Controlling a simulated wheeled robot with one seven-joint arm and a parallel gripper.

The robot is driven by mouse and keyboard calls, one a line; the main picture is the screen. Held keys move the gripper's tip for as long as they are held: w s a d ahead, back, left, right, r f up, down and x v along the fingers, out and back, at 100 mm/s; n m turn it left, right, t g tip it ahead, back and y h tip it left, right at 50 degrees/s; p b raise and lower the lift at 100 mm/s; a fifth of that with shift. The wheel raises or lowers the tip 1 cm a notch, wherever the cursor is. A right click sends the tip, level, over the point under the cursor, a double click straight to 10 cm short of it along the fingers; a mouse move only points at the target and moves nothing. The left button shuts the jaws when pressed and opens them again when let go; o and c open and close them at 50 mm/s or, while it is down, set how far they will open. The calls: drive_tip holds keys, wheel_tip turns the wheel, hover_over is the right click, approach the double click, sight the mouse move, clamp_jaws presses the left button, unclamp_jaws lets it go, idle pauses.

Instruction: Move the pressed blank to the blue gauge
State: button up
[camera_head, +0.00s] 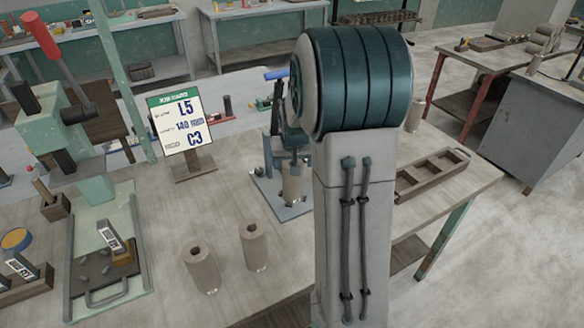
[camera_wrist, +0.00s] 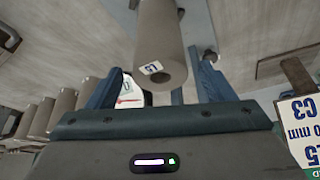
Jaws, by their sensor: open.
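The blue gauge (camera_head: 276,205) stands on the table behind my arm, with a flat blue base and an upright with a blue handle on top. A grey-brown hollow cylinder, the pressed blank (camera_head: 293,188), stands at the base, partly hidden by my arm. In the wrist view the blank (camera_wrist: 160,40) bears an L5 tag and shows its round bore. My gripper (camera_wrist: 158,88) is open, with its blue fingers on either side of the blank. I cannot tell whether they touch it. In the head view my gripper (camera_head: 288,160) is partly hidden.
Two similar blanks stand front centre, left (camera_head: 202,270) and right (camera_head: 254,248). A card (camera_head: 181,124) reads L5, 140 mm, C3. A wooden compartment tray (camera_head: 443,176) lies right of my arm.

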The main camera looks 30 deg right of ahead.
drive_tip(key=v, duration=0.8)
drive_tip(key=s+a+n, duration=0.2)
drive_tip(key=s+a, duration=0.5)
drive_tip(key=s, duration=0.4)
drive_tip(key=s+a+r+n+g+y, duration=0.1)
drive_tip(key=s+a+n, duration=0.1)
drive_tip(key=s+a, duration=0.5)
drive_tip(key=s, duration=0.4)
drive_tip(key=shift+a+y+b, duration=0.3)
drive_tip(key=shift+b, duration=0.05)
drive_tip(key=shift+d, duration=0.1)
